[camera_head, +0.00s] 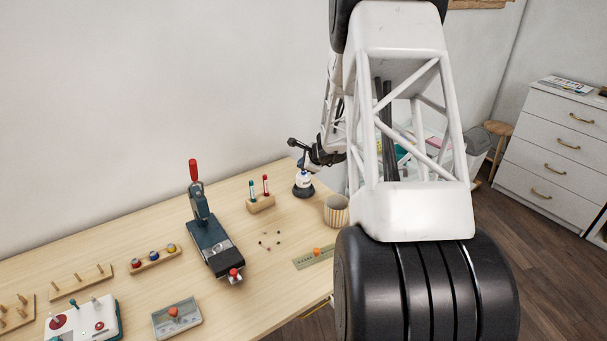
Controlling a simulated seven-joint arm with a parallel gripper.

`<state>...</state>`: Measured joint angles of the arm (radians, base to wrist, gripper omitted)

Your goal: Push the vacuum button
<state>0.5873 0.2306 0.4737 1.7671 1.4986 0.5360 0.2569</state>
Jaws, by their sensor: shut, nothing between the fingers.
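No label reading "vacuum" is legible, so I cannot tell for sure which control is the vacuum button. A white device (81,325) at the lower left carries red round buttons and small levers. A grey box (186,323) to its right has an orange-red knob (173,312) on top. My gripper (303,160) is small and dark, partly hidden by my arm. It is shut and empty, above or behind a small white bottle (303,179) on a dark base, far from the white device and grey box. I cannot tell if it touches the bottle.
A lever press (211,244) with a red handle stands mid-table. Around it are a wooden block with two upright tools (260,203), a striped cup (336,211), a green plate (313,256) and peg racks (81,283). My arm covers the table's right side. A wall runs behind.

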